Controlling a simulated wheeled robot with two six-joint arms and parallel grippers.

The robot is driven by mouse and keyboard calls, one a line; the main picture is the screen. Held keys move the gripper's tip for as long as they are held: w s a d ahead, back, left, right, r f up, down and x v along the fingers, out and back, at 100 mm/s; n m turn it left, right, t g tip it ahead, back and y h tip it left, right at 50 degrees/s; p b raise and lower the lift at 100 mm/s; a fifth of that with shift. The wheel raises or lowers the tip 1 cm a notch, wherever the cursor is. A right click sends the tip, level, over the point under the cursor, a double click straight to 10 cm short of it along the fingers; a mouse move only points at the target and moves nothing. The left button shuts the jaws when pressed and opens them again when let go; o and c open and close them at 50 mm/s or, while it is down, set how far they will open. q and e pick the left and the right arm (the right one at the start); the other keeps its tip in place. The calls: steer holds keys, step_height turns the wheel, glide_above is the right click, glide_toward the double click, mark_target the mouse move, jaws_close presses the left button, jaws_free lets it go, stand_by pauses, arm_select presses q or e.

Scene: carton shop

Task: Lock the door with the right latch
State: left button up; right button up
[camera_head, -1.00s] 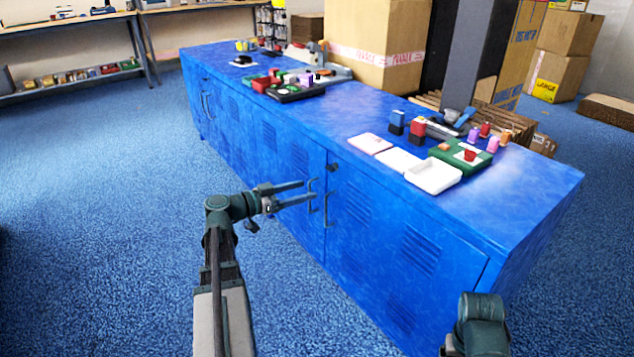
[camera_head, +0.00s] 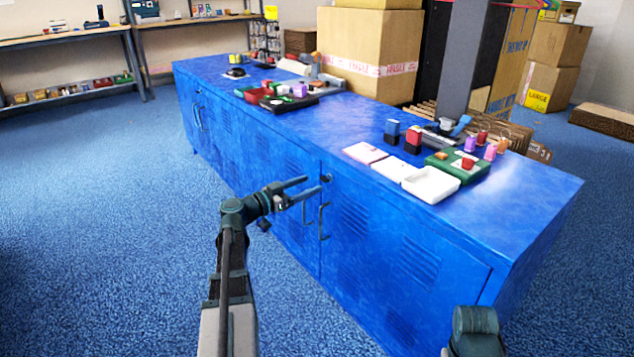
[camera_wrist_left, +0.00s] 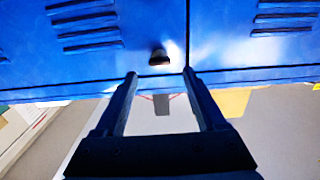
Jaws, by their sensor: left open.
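The blue cabinet (camera_head: 250,155) has two door handles near the middle of its front, a left handle (camera_head: 305,211) and a right handle (camera_head: 323,222). A small dark latch (camera_head: 327,177) sits near the top of the front, just above the right handle. My left gripper (camera_head: 304,187) is open and empty in front of the doors, just left of the latch. In the left wrist view the latch (camera_wrist_left: 158,57) is a small dark knob beside the door seam, ahead of and between the open fingertips (camera_wrist_left: 160,74), apart from them. Only part of my right arm shows at the lower right; its gripper is out of view.
The cabinet top holds a pink box (camera_head: 364,152), a white tray (camera_head: 431,185), a green tray (camera_head: 470,172) and several small stamps. Cartons (camera_head: 368,50) stand behind it. The blue carpet (camera_head: 110,220) to the left is clear.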

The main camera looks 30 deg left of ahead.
mark_target(322, 179)
arm_select(q)
steer(key=shift+x, duration=2)
jaws_close()
